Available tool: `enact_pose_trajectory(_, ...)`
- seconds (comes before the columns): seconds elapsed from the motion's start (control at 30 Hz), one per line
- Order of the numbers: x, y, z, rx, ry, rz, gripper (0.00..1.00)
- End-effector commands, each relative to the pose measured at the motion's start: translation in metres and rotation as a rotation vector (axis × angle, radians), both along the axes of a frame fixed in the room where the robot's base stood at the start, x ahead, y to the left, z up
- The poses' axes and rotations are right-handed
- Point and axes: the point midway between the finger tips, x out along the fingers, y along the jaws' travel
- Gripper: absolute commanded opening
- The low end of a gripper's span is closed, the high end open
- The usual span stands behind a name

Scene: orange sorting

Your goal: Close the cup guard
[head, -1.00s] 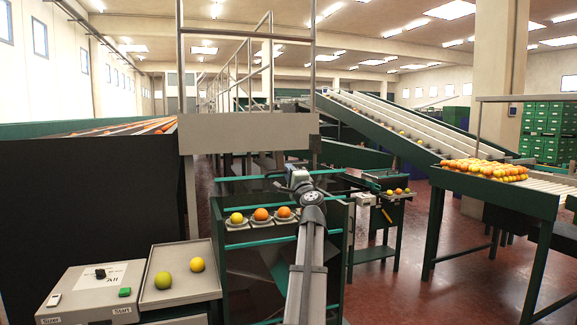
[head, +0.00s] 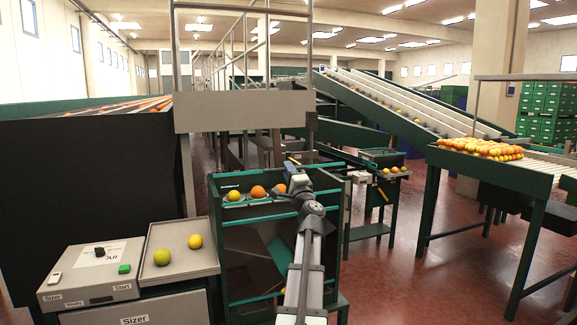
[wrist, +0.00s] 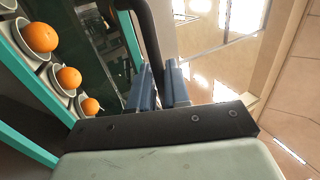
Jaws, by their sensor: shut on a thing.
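The cup guard cannot be told apart for certain. Teal rails (head: 240,173) run behind and in front of a row of cups in the green-framed machine. The cups hold a yellow fruit (head: 233,195) and two orange ones (head: 257,191). My gripper (head: 294,177) is at the right end of this row, its fingertips hard to make out in the head view. In the wrist view its blue-grey fingers (wrist: 158,85) are closed on a dark curved bar (wrist: 147,35), which may be part of the guard. Cups with oranges (wrist: 68,78) lie left of the fingers.
A sizer panel (head: 90,270) and a grey tray (head: 178,262) with two fruits stand at the lower left. A grey plate (head: 240,112) with metal posts stands behind the cups. A fruit-laden conveyor table (head: 490,170) is at the right.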

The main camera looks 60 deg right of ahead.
Motion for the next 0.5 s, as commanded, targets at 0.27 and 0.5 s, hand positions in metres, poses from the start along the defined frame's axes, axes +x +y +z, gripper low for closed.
enact_pose_trajectory(0.27,0.001,0.001,-0.025,0.005,0.005,0.003,0.0)
enact_pose_trajectory(0.5,0.0,0.001,-0.045,-0.02,-0.021,0.005,0.0)
